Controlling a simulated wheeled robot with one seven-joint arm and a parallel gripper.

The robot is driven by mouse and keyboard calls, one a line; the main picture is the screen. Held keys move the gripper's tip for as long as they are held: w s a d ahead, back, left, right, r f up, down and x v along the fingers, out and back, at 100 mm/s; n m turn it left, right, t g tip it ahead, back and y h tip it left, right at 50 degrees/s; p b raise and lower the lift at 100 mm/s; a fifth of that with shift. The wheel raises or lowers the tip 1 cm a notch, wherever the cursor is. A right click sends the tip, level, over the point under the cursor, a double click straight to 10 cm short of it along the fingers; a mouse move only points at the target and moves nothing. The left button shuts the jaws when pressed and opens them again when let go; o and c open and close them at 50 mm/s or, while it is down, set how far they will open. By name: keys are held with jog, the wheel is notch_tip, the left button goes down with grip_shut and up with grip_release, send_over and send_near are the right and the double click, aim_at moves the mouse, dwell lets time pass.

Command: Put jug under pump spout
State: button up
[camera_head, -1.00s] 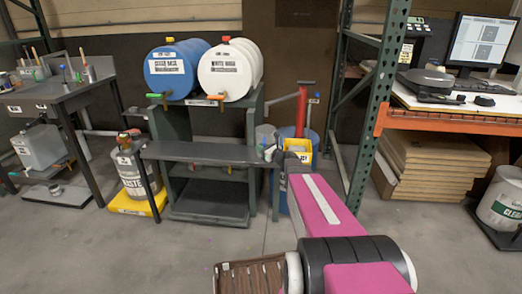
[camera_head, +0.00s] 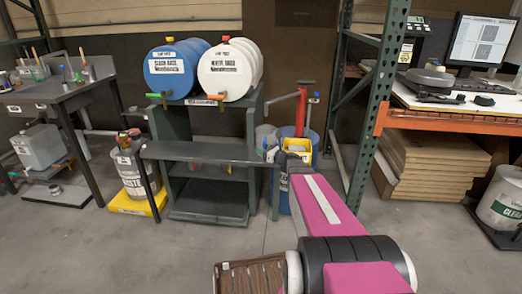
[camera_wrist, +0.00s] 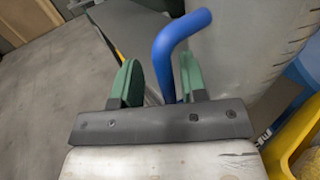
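A pale grey jug (camera_wrist: 250,45) fills the upper right of the wrist view. Its blue bent handle (camera_wrist: 170,50) runs down between the green fingers of my gripper (camera_wrist: 160,82). The fingers are apart, with a gap to the left of the handle; the handle lies closer to the right finger. In the head view, the jug (camera_head: 264,134) is small and partly hidden, at the right end of the dark bench, with my gripper (camera_head: 277,155) beside it.
A yellow container (camera_head: 298,146) sits close behind my arm by the drum. The dark bench (camera_head: 200,151) runs left below the blue barrel (camera_head: 172,72) and white barrel (camera_head: 226,72). A green rack post (camera_head: 378,105) stands close on the right. Floor in front is clear.

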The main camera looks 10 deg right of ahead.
jog(key=v, duration=1)
jog(key=s+a+f+n+g+h, duration=0.1)
jog(key=s+a+f+n+g, duration=0.2)
jog(key=s+a+n+g, duration=0.3)
jog(key=s+a+f+n+g+h, duration=0.1)
jog(key=s+a+f+n+g, duration=0.25)
jog(key=a+n, duration=0.35)
jog(key=s+d+f+n+g+h, duration=0.3)
jog(key=s+n+h, duration=0.6)
jog(key=n, duration=0.6)
jog(key=s+g, duration=0.1)
jog(key=s, duration=0.1)
jog(key=shift+s+g, duration=0.35)
